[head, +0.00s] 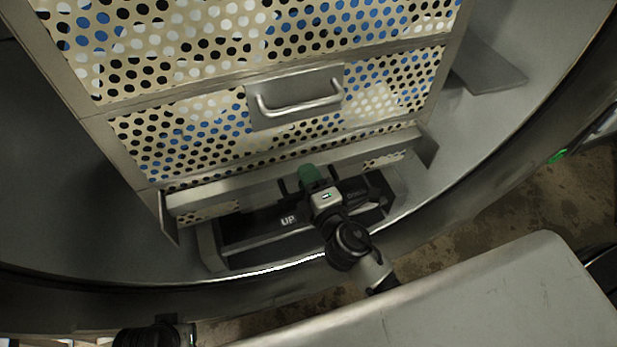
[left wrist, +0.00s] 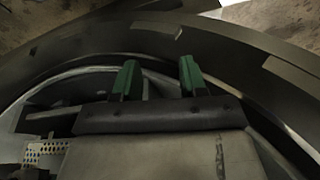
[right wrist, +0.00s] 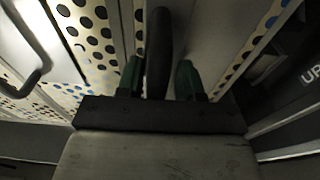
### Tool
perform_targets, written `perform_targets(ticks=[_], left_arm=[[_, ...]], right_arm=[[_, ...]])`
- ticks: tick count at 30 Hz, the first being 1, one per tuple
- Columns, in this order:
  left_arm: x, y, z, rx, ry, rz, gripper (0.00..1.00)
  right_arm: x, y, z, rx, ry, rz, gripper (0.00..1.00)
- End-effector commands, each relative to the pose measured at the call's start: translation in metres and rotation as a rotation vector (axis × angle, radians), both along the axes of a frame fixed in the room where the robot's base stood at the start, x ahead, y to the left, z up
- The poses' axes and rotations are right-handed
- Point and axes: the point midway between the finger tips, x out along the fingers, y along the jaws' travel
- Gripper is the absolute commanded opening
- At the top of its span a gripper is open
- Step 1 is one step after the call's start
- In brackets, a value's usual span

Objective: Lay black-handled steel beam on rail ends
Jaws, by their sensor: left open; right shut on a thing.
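The steel beam (head: 235,184) runs crosswise just in front of the perforated basket stack in the head view. Its black handle (right wrist: 158,45) stands between my right fingers in the right wrist view. My right gripper (head: 308,177) is shut on this handle, at the middle of the beam. Rail ends show at the left (head: 169,228) and right (head: 427,150), close to the beam's ends. I cannot tell whether the beam rests on them. My left gripper (left wrist: 158,80) is open and empty in the left wrist view; its fingers are out of the head view.
The perforated basket stack (head: 180,145) with a drawer-like handle (head: 300,95) stands directly behind the beam. A dark recess marked "UP" (head: 288,221) lies below my right gripper. The curved vessel rim (head: 470,195) runs in front. A grey surface (head: 480,290) fills the lower right.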

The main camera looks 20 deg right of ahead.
Motion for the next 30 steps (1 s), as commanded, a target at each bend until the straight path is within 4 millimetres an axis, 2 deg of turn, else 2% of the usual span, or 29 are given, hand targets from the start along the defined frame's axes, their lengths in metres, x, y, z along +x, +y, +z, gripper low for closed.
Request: perform_targets(ticks=[30], left_arm=[[-0.017, 0.004, 0.056, 0.004, -0.023, 0.003, 0.43]], right_arm=[[0.001, 0.000, -0.018, 0.001, -0.008, 0.001, 0.00]])
